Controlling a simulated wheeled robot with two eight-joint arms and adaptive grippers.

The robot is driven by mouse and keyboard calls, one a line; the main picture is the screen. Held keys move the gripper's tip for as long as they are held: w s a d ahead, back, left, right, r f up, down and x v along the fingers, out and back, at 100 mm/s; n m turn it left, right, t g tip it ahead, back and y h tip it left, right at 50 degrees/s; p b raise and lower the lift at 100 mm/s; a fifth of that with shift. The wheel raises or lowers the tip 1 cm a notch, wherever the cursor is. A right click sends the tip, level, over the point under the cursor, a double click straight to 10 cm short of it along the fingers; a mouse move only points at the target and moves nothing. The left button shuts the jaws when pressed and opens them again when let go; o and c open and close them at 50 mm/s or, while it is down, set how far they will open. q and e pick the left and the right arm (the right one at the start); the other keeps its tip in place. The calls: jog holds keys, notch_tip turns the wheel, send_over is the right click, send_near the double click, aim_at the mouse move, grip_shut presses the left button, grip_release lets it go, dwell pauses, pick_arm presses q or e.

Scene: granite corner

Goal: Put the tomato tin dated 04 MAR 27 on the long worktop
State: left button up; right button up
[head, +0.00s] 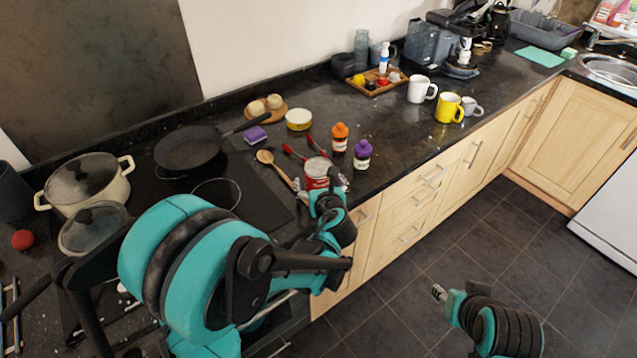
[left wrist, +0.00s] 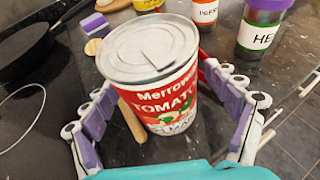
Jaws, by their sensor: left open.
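The tomato tin (head: 317,168) stands upright on the dark worktop (head: 398,146), near the front edge and right of the hob. In the left wrist view the tin (left wrist: 150,85) has a grey lid and a red and white label reading "Merrow… TOMATO"; no date is readable. My left gripper (head: 322,188) is open, with its purple-padded fingers on both sides of the tin in the left wrist view; I cannot tell whether they touch it. My right gripper (head: 439,292) hangs over the floor, apart from the worktop; its opening is unclear.
Orange-capped (head: 340,138) and purple-capped (head: 362,155) jars stand right of the tin. A wooden spoon (head: 270,160) and red-handled tongs (head: 314,145) lie close by. A frying pan (head: 190,146) and pots (head: 88,181) are on the left. Bare worktop lies right of the jars, before the mugs (head: 421,90).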

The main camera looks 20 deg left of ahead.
pick_arm(q)
jog(key=c, duration=1.9)
jog(key=shift+r, duration=0.1)
